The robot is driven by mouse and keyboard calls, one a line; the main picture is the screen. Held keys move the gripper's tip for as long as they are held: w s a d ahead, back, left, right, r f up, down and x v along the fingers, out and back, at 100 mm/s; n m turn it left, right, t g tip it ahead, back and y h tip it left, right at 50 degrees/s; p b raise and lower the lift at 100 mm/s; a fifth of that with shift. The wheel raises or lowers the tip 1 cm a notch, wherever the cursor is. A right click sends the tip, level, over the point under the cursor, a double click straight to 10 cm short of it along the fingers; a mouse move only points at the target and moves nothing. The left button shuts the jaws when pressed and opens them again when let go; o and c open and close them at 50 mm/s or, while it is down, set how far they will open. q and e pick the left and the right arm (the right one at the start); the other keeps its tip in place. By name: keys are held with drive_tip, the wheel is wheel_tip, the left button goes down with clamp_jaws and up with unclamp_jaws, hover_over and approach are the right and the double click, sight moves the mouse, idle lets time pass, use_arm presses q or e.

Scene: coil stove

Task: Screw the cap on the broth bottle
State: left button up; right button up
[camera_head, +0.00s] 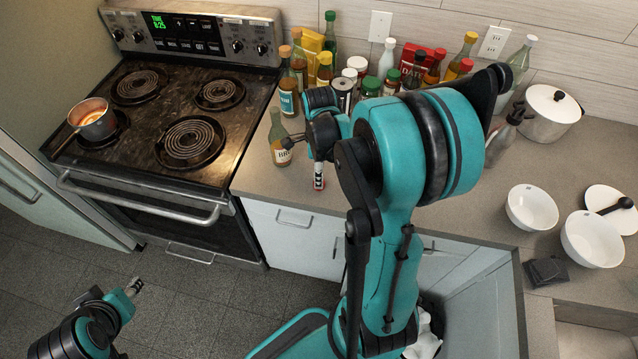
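I cannot pick out a loose cap. My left gripper (133,287) is low over the floor, away from the counter.
Several bottles, jars and boxes crowd the counter's back, behind my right arm. The coil stove (166,202) holds a small copper-coloured pot (93,119) at left. White bowls (532,207) and a lidded white pot (549,113) are at right. Bare counter lies around the broth bottle's front.

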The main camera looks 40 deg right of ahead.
drive_tip(key=f, duration=0.1)
drive_tip(key=f+b, duration=0.1)
drive_tip(key=f, duration=0.1)
drive_tip(key=f+b, duration=0.1)
drive_tip(key=f, duration=0.1)
drive_tip(key=shift+w+d, duration=0.1)
drive_tip(key=shift+d, duration=0.2)
drive_tip(key=c, duration=0.8)
